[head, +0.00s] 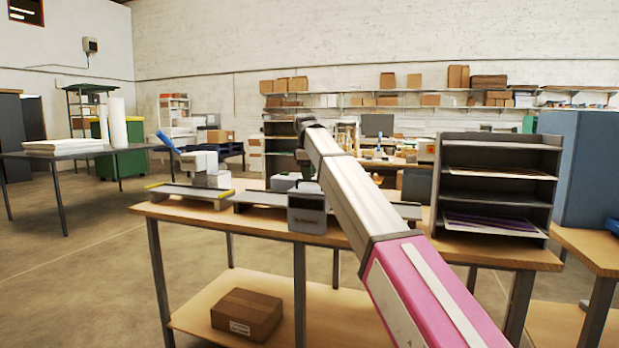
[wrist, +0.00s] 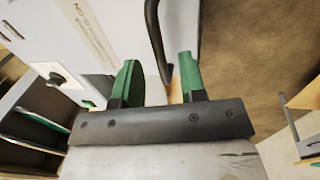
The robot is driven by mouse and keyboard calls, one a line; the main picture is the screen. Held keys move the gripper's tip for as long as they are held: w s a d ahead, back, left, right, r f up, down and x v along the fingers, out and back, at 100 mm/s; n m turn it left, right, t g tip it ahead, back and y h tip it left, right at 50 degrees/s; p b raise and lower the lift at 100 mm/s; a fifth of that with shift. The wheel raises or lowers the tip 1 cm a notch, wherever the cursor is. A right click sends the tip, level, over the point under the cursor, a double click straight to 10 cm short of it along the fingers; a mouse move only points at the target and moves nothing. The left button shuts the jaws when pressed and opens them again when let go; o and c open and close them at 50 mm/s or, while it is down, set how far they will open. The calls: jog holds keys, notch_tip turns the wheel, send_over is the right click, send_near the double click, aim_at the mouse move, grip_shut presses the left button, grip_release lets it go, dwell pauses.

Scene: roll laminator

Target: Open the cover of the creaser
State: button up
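In the wrist view my gripper (wrist: 159,60) has its two green fingers apart. A black curved bar (wrist: 152,25), like a handle, runs down between the fingers; I cannot tell whether either finger touches it. Beside it is a white machine body (wrist: 38,42) with a printed label and a black knob (wrist: 56,79). I cannot tell for certain that this is the creaser, or which part is its cover. In the head view my arm reaches over the workbench and hides part of the machines; a small grey-white machine (head: 285,182) shows just left of it.
A cardboard box (head: 246,314) sits on the lower shelf.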

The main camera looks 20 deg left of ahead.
jog(key=shift+w+f, duration=0.15)
jog(key=shift+f, duration=0.65)
jog(key=shift+c, duration=0.3)
